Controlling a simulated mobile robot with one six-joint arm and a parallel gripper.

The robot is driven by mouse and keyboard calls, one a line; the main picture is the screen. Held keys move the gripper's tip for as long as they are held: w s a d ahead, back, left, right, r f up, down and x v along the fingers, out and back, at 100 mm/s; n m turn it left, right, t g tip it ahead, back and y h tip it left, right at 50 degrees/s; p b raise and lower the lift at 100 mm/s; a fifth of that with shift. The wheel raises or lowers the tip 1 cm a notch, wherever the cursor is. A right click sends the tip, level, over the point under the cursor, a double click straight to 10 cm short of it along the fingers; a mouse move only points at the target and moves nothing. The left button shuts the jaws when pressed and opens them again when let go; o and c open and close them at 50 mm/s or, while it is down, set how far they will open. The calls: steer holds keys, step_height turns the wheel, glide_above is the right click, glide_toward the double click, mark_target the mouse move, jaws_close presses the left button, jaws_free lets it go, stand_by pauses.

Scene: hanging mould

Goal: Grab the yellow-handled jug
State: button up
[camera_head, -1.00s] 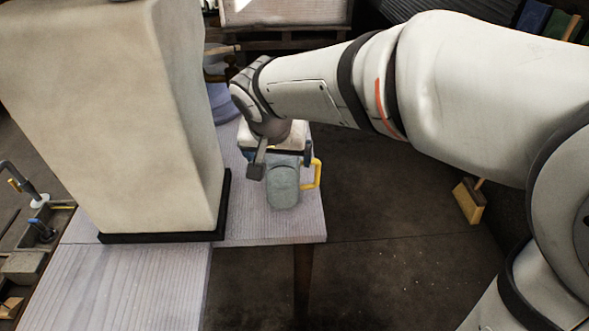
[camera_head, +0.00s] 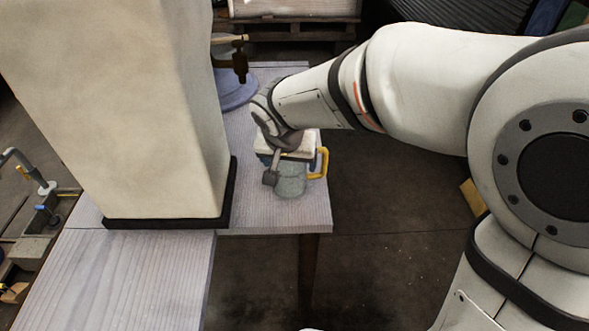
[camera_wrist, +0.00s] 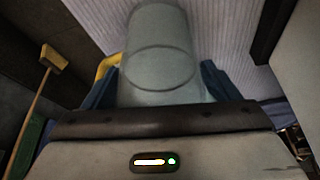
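The jug (camera_head: 291,181) is grey-green with a yellow handle (camera_head: 325,163) on its right side. It stands on the pale wooden table near its front right corner. My gripper (camera_head: 290,162) is over the jug's top and hides part of it. In the wrist view the jug (camera_wrist: 158,50) lies between my two blue fingers (camera_wrist: 160,82), one on each side. The handle (camera_wrist: 106,66) shows beside the left finger there. The fingers look spread around the jug; contact is not clearly visible.
A large pale block (camera_head: 125,110) on a dark base stands left of the jug. A blue-grey round object (camera_head: 232,92) sits behind on the table (camera_head: 270,222). The dark floor right of the table is mostly clear. A broom (camera_wrist: 50,60) shows in the wrist view.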

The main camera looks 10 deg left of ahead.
steer(key=c, duration=0.8)
steer(key=shift+r, duration=0.1)
